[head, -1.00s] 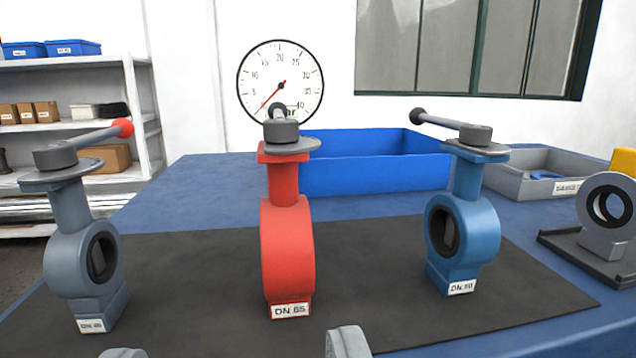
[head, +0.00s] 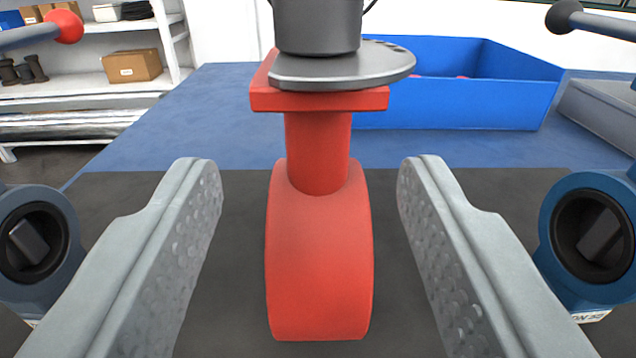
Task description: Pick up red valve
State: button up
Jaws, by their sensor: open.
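The red valve (head: 319,250) stands upright on the dark mat (head: 500,195), with a red neck, a grey disc and a dark grey cap on top. My gripper (head: 310,185) is open, with one grey finger to the left of the valve and one to the right. Clear gaps show on both sides, and neither finger touches it. The top of the valve is cut off by the upper edge of the picture, so its handle is hidden.
A blue-grey valve (head: 35,285) with a red-knobbed handle stands at left, and a blue valve (head: 570,225) at right, each close beside a finger. A blue bin (head: 450,103) and a grey bin (head: 600,115) stand behind. Shelves (head: 165,45) are at back left.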

aim_at(318, 127)
jog(key=shift+w+d, duration=0.15)
jog(key=shift+w, duration=3.4)
jog(key=shift+r, duration=0.1)
jog(key=shift+c, duration=0.4)
grip_shut()
jog(key=shift+r, duration=0.1)
